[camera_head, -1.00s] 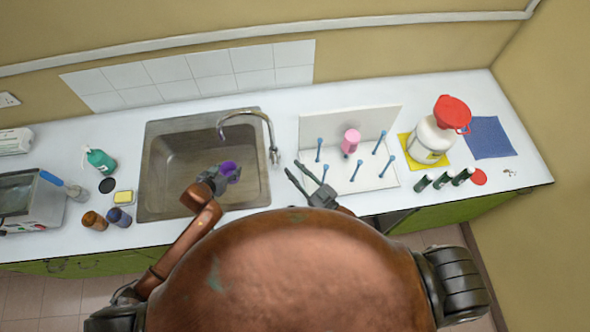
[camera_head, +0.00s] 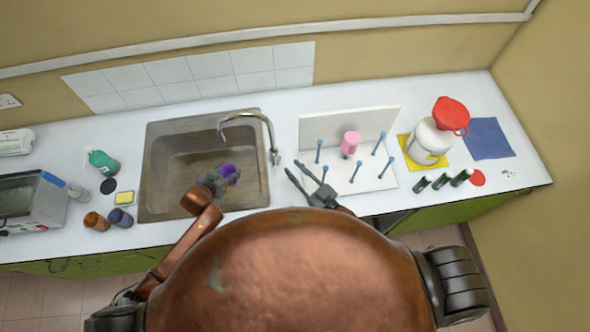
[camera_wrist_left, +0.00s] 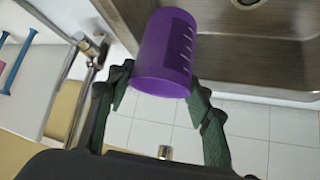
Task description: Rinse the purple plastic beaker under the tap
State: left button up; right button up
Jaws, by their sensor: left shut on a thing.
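The purple plastic beaker (camera_head: 229,172) is held by my left gripper (camera_head: 221,180) over the front right part of the sink (camera_head: 160,150). In the left wrist view the beaker (camera_wrist_left: 165,55) sits between the green fingers of my left gripper (camera_wrist_left: 160,95), with white graduation marks on its side.
A white drying rack (camera_head: 372,172) with blue pegs and a pink beaker (camera_head: 350,143) stands right of the sink. A green bottle (camera_head: 102,161), a yellow sponge (camera_head: 124,198) and two jars stand left. A white container with a red funnel (camera_head: 451,113) is far right.

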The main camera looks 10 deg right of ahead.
pick_arm(q)
jog(key=v, duration=0.1)
jog(key=p+v, duration=0.2)
jog(key=shift+s+d+r, duration=0.15)
jog(key=shift+s+r, duration=0.65)
jog(key=shift+s, duration=0.2)
dwell(0.4)
jog(key=shift+a, duration=0.25)
